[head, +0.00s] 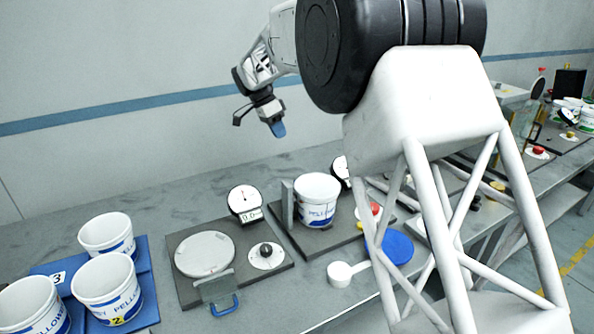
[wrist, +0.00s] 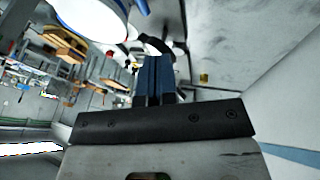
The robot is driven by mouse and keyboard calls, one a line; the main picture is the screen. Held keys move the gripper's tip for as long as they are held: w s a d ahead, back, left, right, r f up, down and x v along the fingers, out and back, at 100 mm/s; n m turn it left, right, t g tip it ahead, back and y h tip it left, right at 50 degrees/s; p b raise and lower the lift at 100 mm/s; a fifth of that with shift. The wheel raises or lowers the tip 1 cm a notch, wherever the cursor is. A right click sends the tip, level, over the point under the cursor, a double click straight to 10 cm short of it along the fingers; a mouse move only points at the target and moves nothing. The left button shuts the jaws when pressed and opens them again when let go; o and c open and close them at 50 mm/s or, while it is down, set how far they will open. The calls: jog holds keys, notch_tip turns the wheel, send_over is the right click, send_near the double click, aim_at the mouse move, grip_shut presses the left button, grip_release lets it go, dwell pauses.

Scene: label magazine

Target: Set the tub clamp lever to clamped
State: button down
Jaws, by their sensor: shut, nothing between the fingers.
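My gripper (head: 278,129) is in the air above the bench with its blue fingers pointing down. In the wrist view the fingers (wrist: 154,80) are together, with nothing between them. A white pellet tub (head: 317,204) stands upright on a dark base plate, against a grey upright plate (head: 287,205). I cannot make out the clamp lever for certain. A black knob on a white disc (head: 266,252) is on the left dark plate, and a red knob (head: 375,209) is right of the tub. My gripper touches none of these.
Several white tubs (head: 107,277) stand on blue mats at the left. A round dial (head: 244,200) stands behind the left plate. The air around my gripper is clear.

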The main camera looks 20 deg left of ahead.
jog(key=s+d+x, duration=0.1)
jog(key=s+x, duration=0.1)
jog(key=x, duration=1.1)
dwell(0.4)
jog(key=shift+s, duration=0.2)
jog(key=shift+s+d+f, duration=0.3)
jog(key=shift+d, duration=0.1)
dwell(0.4)
